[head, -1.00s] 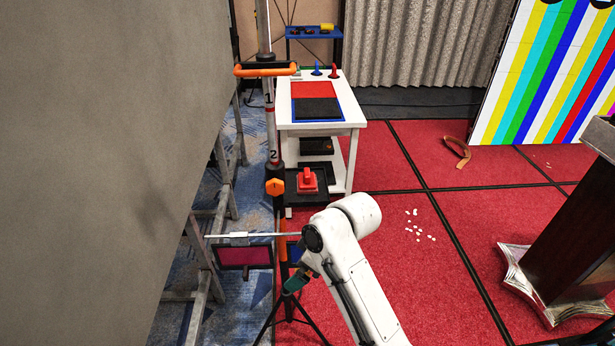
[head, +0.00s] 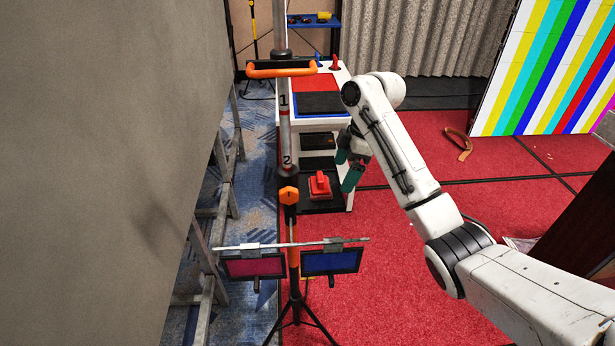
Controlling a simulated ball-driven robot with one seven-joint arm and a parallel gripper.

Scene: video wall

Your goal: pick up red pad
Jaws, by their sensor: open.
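A red pad (head: 254,267), pinkish-red in a dark frame with a small black grip at its lower edge, hangs from the left of a thin crossbar on a stand. A similar blue pad (head: 331,262) hangs on the right of the same bar. My gripper (head: 348,166), with green fingers, is open and looks empty. It points down above and to the right of both pads, apart from them, in front of the white table's right side. A flat red mat (head: 316,83) also lies on that table.
The upright pole (head: 283,120) with an orange handle (head: 283,71) stands left of my gripper. A white table (head: 347,110) is behind it, with a red block-like object (head: 320,186) low down. A grey panel (head: 100,150) fills the left. Red carpet (head: 400,290) is open at right.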

